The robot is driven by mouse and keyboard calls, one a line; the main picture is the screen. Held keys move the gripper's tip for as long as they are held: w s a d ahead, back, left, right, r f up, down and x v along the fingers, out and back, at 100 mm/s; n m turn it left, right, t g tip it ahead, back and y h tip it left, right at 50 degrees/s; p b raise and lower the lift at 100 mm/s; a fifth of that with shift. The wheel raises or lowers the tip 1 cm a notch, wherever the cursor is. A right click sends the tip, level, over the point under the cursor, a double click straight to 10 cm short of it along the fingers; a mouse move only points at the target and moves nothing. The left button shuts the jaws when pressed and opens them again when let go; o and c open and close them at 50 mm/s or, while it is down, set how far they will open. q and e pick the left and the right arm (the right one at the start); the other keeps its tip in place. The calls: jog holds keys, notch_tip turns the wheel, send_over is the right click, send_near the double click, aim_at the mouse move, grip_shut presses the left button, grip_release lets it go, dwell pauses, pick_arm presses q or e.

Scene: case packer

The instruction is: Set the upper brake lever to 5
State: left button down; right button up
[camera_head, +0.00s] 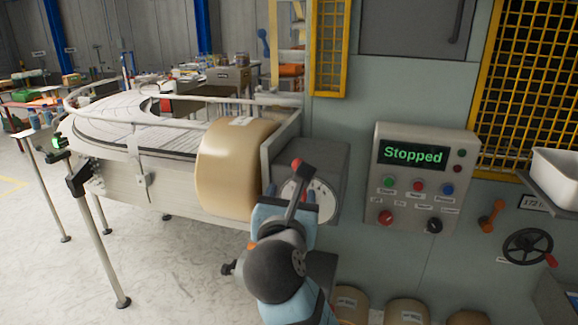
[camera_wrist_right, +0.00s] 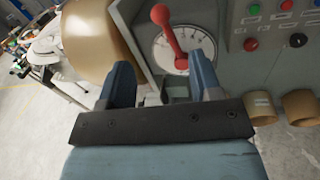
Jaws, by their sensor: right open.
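The upper brake lever shows in the right wrist view as a red handle with a round knob (camera_wrist_right: 161,15), tilted up and to the left across a white dial (camera_wrist_right: 201,45). The dial's numbers are too small to read. In the head view the lever's red tip (camera_head: 297,164) and part of the dial (camera_head: 323,193) show above my right gripper (camera_head: 287,208). That gripper is open and empty, its two blue fingers apart in the right wrist view (camera_wrist_right: 163,85). The lever stands beyond the fingertips, not between them. My left gripper is out of view.
A large tan roll (camera_head: 230,165) stands left of the dial, at the end of a conveyor (camera_head: 120,170). A control box (camera_head: 425,165) reading "Stopped" is on the wall at right. A black handwheel (camera_head: 527,246) is further right. Tan rolls (camera_head: 405,312) are low in front.

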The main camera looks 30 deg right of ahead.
aim_at(298, 164)
jog(key=p+x, duration=0.2)
jog(key=x, duration=1)
jog(key=shift+w+d, duration=0.25)
jog(key=shift+w+d+f, duration=0.1)
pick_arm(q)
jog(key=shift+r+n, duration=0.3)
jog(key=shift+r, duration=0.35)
pick_arm(e)
jog(key=shift+c, duration=0.2)
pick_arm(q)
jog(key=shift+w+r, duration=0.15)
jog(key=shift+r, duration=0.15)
pick_arm(e)
grip_shut()
